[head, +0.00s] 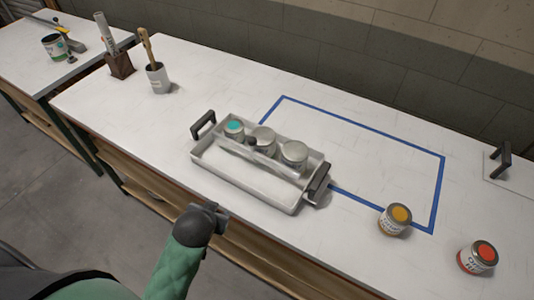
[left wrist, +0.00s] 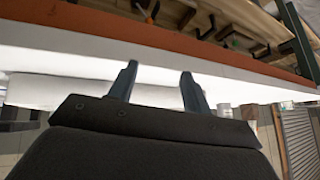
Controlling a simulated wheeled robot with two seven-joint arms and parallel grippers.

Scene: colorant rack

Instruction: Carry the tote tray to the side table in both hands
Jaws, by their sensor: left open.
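The grey tote tray (head: 245,183) sits on the white workbench, its right end beside a blue outline. It has a dark handle at each end, one at the back left (head: 203,124) and one at the right (head: 318,182). Three tins stand along its back part, one with teal on top (head: 234,129). My left gripper (head: 218,211) is near the bench's front edge, in front of the tray and apart from it. In the left wrist view its two fingers (left wrist: 157,80) are spread with nothing between them. My right gripper is not in view.
A separate table (head: 18,55) stands at the far left with a tin on it. A brush cup (head: 158,78) and a brown holder (head: 119,65) stand at the bench's left. Yellow (head: 396,218) and orange (head: 478,256) tins stand at the right. The blue outline (head: 440,190) is mostly empty inside.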

